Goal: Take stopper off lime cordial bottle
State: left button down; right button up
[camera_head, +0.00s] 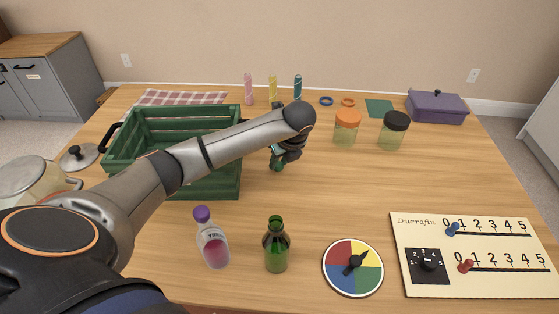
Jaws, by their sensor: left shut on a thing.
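A green bottle (276,250) stands upright at the front middle of the table; its mouth looks bare, with no stopper showing on it. Its label is not readable here, so I cannot confirm that it is the lime cordial. Left of it stands a clear bottle (213,245) with pink contents and a purple stopper (202,214). My left gripper (279,163) is beyond the green bottle, right of the crate, pointing down. It is shut on a small greenish thing, mostly hidden by the fingers. My right gripper is out of view.
A green crate (172,186) stands at left. Jars with orange (347,130) and black lids (393,133) stand behind right. A colour dial (340,283) and a slider board (480,285) lie at front right. The table's centre right is clear.

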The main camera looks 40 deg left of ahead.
pick_arm(q)
jog(key=c, duration=0.6)
grip_release()
jog(key=shift+f, duration=0.1)
